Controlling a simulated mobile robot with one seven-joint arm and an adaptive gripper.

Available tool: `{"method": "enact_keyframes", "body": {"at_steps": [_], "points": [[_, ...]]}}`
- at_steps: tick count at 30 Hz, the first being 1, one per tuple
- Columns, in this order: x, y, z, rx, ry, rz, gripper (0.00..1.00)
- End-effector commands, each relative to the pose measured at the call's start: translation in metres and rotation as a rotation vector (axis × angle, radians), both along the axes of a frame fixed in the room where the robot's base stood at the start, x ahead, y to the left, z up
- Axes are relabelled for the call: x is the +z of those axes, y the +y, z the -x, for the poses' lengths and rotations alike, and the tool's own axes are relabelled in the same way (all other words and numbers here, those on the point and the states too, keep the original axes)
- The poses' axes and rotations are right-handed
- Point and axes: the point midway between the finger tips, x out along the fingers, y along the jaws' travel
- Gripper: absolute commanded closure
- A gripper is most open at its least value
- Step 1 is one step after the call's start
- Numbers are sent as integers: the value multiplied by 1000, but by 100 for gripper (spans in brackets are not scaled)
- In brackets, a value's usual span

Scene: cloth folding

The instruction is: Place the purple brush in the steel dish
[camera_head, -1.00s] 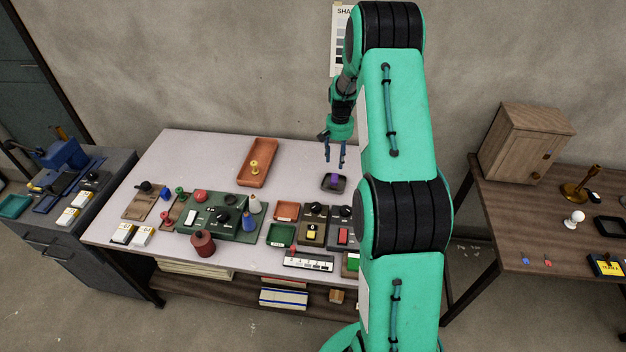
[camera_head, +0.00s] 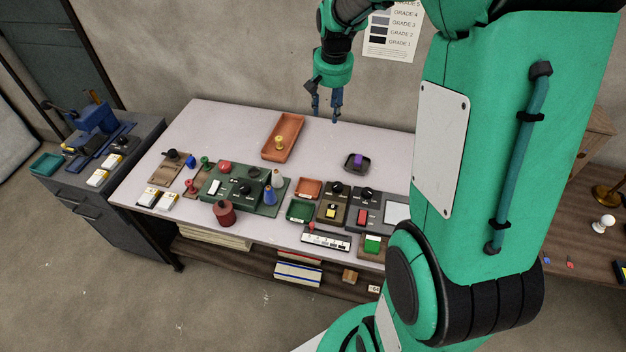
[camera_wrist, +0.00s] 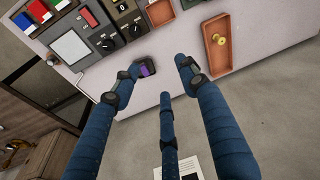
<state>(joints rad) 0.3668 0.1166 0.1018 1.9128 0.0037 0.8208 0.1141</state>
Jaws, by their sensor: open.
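A small purple object (camera_head: 357,159), seemingly the purple brush, sits inside a small dark dish (camera_head: 347,167) on the back right part of the pale table. No other steel-looking dish stands out, and the dish's metal cannot be told. In the wrist view the purple object (camera_wrist: 147,70) shows near one fingertip, with the dish partly hidden behind that finger. My gripper (camera_head: 325,118) is open and empty, in the air above the table's back edge, apart from the dish and to its upper left. Its blue fingers also show spread in the wrist view (camera_wrist: 157,74).
An orange tray (camera_head: 269,150) with a yellow knob-like piece stands left of the dish. Control boxes (camera_head: 363,208), small trays and a red pot (camera_head: 224,213) crowd the table's front. The table around the dish is clear. My arm hides the table's right end.

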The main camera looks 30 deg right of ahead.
Motion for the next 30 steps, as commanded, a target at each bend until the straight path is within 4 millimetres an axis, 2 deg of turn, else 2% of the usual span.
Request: {"method": "enact_keyframes", "body": {"at_steps": [1, 6, 15, 24, 30], "points": [[13, 13, 8, 18, -12, 6, 57], [45, 51, 37, 74, -45, 20, 57], [90, 111, 96, 174, -105, 44, 57], [116, 161, 163, 273, -166, 64, 57], [124, 189, 209, 338, -205, 76, 57]]}}
